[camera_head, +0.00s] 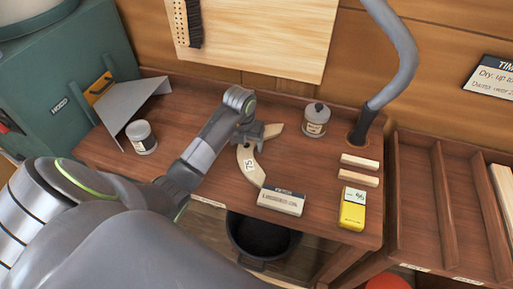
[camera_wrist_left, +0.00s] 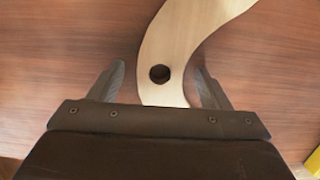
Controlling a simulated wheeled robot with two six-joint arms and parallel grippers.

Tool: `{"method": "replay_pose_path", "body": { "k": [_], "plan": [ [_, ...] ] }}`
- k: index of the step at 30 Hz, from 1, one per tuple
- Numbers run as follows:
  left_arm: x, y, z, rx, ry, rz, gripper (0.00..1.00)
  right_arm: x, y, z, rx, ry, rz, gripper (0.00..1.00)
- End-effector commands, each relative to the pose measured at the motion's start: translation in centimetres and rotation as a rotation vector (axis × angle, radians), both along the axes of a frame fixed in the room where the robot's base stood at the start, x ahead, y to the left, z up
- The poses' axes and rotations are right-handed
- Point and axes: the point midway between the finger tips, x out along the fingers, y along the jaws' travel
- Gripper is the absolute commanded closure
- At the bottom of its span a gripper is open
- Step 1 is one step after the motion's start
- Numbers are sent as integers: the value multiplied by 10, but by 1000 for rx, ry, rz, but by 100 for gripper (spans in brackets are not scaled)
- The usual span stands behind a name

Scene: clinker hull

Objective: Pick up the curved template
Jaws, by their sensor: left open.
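The curved template (camera_head: 247,165) is a pale wooden arc marked "75", lying on the brown workbench (camera_head: 200,115). Its far end shows to the right of my left gripper (camera_head: 252,133), which hides its middle. In the left wrist view the template (camera_wrist_left: 180,35) has a round dark hole and lies between the two dark fingers of my left gripper (camera_wrist_left: 161,68). The fingers are apart, with a gap on the left side and a narrower one on the right. I cannot tell how high they are above the bench. My right gripper is not in view.
A labelled block (camera_head: 281,202) stands close to the template's near end. A small jar (camera_head: 316,119), a grey hose (camera_head: 395,55), two pale sticks (camera_head: 359,170) and a yellow box (camera_head: 352,209) are to the right. A white-labelled jar (camera_head: 141,137) and bent grey sheet (camera_head: 128,102) are left.

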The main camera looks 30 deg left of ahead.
Motion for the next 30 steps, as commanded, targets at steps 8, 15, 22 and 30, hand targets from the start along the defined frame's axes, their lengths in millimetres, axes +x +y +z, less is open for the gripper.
{"method": "replay_pose_path", "body": {
  "k": [8, 15, 22, 30],
  "plan": [
    [0, 0, 0, 0, 0, 0, 51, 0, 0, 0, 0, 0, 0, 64],
    [0, 0, 0, 0, 0, 0, 82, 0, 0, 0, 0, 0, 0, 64],
    [0, 0, 2, 1, -2, -1, 83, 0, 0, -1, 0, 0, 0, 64],
    [2, 0, 40, 3, -9, -3, 83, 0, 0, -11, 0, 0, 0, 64]
  ]
}}
